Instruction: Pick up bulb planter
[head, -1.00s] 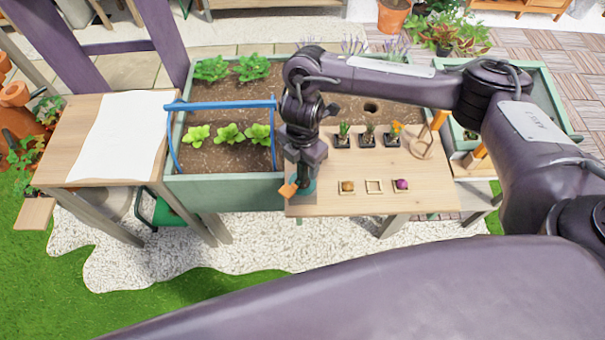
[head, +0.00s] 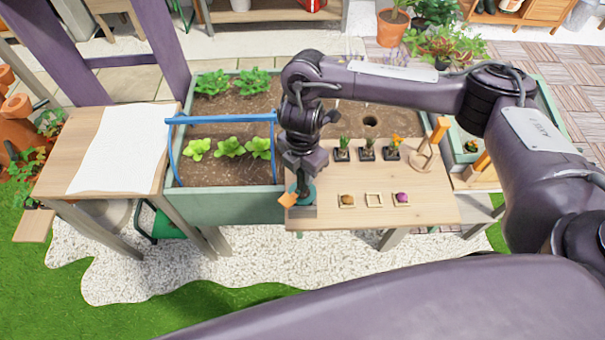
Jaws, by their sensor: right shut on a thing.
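The bulb planter shows as an orange handle end (head: 289,200) at the left front corner of the wooden potting table. My right gripper (head: 303,186) reaches down over it and is shut on it. A teal round part and a grey part show right beside and below the fingers. The fingers hide most of the tool, and I cannot tell whether it touches the tabletop. My left gripper is not in view.
The wooden table (head: 430,208) holds potted seedlings (head: 367,153), bulbs in small square frames (head: 347,200) and a wooden stand (head: 424,160). The green planter bed (head: 230,206) with a blue hoop (head: 220,119) adjoins left. A side table (head: 60,160) bears white paper (head: 120,150).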

